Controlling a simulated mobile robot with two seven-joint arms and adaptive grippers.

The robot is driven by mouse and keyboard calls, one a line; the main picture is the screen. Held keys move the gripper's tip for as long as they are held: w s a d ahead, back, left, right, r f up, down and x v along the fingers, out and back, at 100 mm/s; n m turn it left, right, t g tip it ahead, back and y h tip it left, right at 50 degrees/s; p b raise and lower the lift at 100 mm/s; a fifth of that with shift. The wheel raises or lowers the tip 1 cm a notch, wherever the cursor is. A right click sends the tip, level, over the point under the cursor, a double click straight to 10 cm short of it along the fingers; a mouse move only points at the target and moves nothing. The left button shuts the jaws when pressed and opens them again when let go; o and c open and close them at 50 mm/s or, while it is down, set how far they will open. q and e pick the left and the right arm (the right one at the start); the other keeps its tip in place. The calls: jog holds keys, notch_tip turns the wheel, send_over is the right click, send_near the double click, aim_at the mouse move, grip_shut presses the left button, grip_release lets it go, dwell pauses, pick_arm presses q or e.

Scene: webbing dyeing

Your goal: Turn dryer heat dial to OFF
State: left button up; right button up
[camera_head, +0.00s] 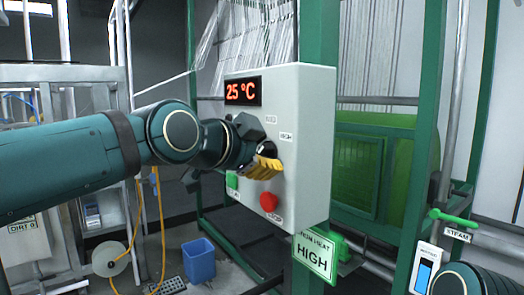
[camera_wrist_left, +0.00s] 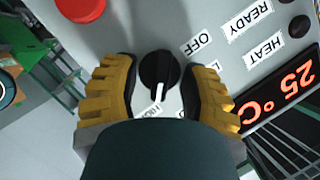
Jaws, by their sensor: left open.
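The dryer heat dial (camera_wrist_left: 158,70) is a round black knob with a white pointer mark on a light grey control box (camera_head: 309,140). In the left wrist view the pointer points down the picture, towards a partly hidden label. The OFF label (camera_wrist_left: 197,43) is to the dial's upper right there. My left gripper (camera_head: 263,166) is open, with a yellow-padded finger on each side of the dial. I cannot tell whether the fingers touch it. In the head view my gripper mostly hides the dial. My right gripper is out of view.
The box has a red 25 °C display (camera_head: 243,92), a red button (camera_head: 269,202) and a green button (camera_head: 232,181). A HIGH sign (camera_head: 315,256) hangs below. A green steam valve handle (camera_head: 455,219) is at right. A blue bin (camera_head: 199,261) stands on the floor.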

pick_arm(q)
jog(key=c, duration=0.6)
jog(key=shift+s+a, duration=0.15)
grip_shut()
